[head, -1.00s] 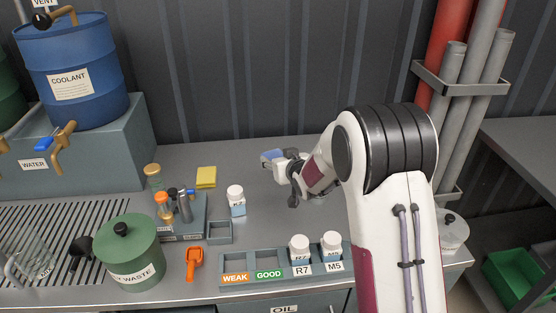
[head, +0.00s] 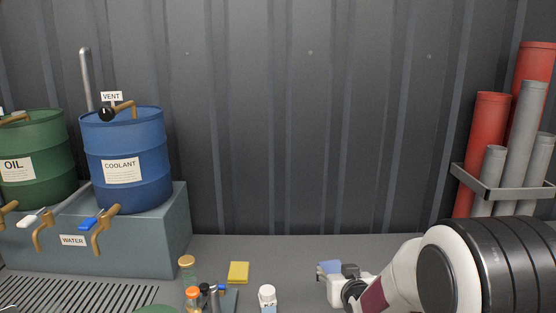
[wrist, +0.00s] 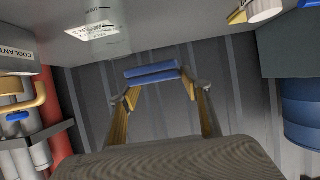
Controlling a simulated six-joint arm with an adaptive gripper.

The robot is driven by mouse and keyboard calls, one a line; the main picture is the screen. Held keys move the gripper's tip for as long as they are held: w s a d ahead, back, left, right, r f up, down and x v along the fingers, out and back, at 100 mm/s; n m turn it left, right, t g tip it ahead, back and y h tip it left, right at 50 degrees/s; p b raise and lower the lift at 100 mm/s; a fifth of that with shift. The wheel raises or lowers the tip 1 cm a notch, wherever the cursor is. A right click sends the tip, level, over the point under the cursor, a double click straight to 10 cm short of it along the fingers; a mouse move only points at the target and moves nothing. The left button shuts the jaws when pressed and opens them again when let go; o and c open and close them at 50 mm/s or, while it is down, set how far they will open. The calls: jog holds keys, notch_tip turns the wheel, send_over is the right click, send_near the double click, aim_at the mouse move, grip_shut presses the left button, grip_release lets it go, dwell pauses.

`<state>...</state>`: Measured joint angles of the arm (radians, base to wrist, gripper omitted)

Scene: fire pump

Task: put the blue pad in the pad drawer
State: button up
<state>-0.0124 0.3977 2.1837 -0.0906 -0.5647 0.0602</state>
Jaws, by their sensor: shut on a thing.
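My gripper (head: 334,279) is shut on the blue pad (head: 329,267) and holds it up above the grey worktop, right of the white-capped bottle. In the wrist view the blue pad (wrist: 152,74) lies across between the two fingertips of my gripper (wrist: 157,88), with the dark ribbed wall behind it. The pad drawer cannot be made out in the views of this moment. The front of the worktop is outside the head view.
A yellow pad (head: 238,272) lies on the worktop (head: 300,246) left of my gripper. A white-capped bottle (head: 267,297) and orange-capped vials (head: 193,298) stand nearby. The coolant drum (head: 128,160) stands at left; a pipe rack (head: 500,190) is at right.

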jog(key=shift+m+h, duration=0.3)
jog(key=shift+h, duration=0.1)
jog(key=shift+s+d+r, duration=0.15)
jog(key=shift+s+d, duration=0.2)
jog(key=shift+s, duration=0.4)
jog(key=shift+s+d+r, duration=0.2)
jog(key=shift+s+d, duration=0.15)
jog(key=shift+s, duration=0.4)
jog(key=shift+s+d+r, duration=0.15)
jog(key=shift+s+d, duration=0.2)
jog(key=shift+s, duration=0.4)
jog(key=shift+r, duration=0.1)
